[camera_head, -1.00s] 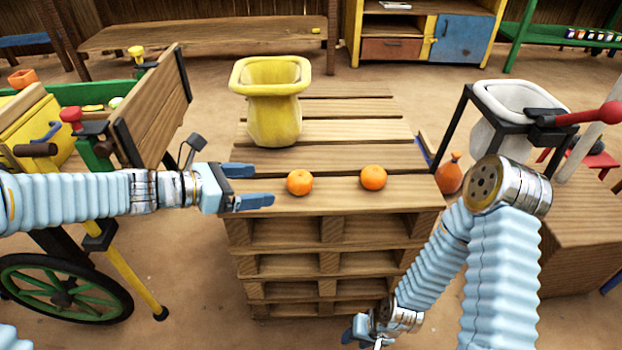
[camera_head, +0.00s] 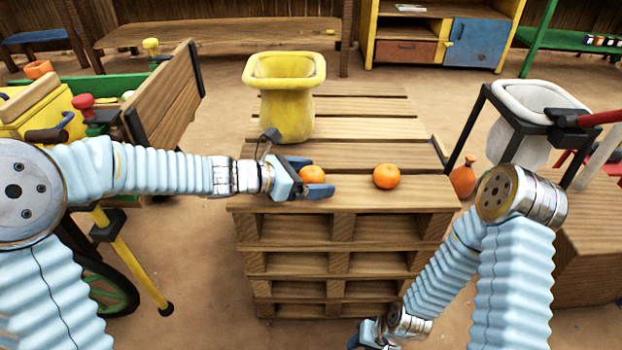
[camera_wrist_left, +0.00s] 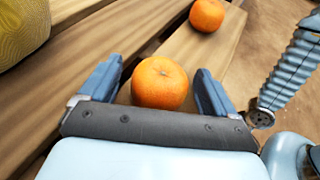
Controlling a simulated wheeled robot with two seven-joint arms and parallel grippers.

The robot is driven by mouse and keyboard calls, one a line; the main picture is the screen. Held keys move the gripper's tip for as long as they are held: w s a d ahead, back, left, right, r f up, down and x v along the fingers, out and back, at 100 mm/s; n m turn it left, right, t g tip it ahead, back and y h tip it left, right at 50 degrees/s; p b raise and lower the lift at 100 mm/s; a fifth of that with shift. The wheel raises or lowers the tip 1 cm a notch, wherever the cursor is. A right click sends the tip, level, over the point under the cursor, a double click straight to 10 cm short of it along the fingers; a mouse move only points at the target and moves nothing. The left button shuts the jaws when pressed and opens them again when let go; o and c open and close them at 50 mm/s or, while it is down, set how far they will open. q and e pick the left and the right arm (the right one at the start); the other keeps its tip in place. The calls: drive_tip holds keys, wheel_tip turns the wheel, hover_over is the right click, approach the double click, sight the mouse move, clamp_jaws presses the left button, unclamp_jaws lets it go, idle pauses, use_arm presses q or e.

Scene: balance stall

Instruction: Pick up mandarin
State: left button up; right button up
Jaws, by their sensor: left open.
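Two orange mandarins lie on the top of the wooden pallet stack. The left mandarin (camera_head: 312,175) sits between the open blue fingers of my left gripper (camera_head: 318,177). In the left wrist view this mandarin (camera_wrist_left: 159,83) lies between the two fingertips (camera_wrist_left: 158,84), with gaps visible at its sides. The other mandarin (camera_head: 386,176) lies apart to the right and also shows at the top of the left wrist view (camera_wrist_left: 207,15). My right gripper (camera_head: 368,335) hangs low at the bottom, in front of the pallets; its fingers are mostly cut off or unclear.
The pallet stack (camera_head: 345,196) has a yellow vase-like container (camera_head: 288,110) at its back left. A wooden cart (camera_head: 165,100) stands at left. A black stand with a white container (camera_head: 535,98) is at right. The pallet top right of the second mandarin is clear.

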use_arm(q)
drive_tip(key=c, duration=1.1)
